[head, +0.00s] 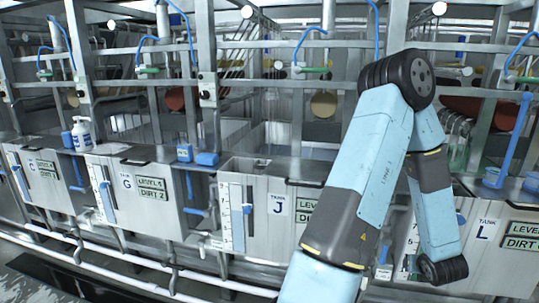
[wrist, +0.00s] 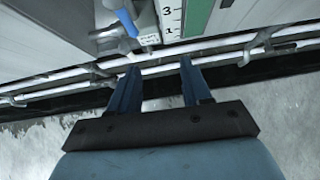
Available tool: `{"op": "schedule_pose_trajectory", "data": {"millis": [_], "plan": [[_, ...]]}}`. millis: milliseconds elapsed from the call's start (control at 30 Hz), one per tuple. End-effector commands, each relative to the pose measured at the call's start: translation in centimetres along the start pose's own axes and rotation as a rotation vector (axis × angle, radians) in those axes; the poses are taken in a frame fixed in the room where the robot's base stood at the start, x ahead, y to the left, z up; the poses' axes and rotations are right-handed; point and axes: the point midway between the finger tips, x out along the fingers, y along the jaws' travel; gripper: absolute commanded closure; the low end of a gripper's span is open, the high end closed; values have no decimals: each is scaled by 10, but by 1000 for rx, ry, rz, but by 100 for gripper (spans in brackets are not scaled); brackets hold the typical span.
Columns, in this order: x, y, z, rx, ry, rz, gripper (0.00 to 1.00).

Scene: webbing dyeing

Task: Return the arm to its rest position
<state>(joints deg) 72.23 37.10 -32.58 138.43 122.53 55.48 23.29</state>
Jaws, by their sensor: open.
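My gripper (wrist: 160,80) shows in the wrist view with its two blue fingers apart and nothing between them. It points down past the front of a tank, above the white pipes and the grey floor. In the head view my light-blue arm rises at the right, bends at a black joint and reaches down in front of the tanks. The gripper itself is not visible in the head view.
Tank J (head: 280,205), tank L (head: 487,228) and tanks marked G (head: 126,183) stand in a row with metal frames above. White pipes (head: 150,287) run low along their fronts.

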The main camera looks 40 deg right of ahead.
Motion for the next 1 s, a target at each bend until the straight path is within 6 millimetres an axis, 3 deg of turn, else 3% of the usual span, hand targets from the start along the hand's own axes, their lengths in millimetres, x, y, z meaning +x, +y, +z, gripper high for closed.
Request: {"op": "schedule_pose_trajectory", "data": {"millis": [267, 367, 467, 700, 1000], "plan": [[-1, 70, 49, -181, -46, 172, 52], [-7, 111, 72, -289, -73, 266, 52], [-19, 165, 97, -435, -110, 386, 52], [-72, 291, 133, -831, -208, 669, 52], [-166, 413, 134, -1362, -356, 960, 52]]}}
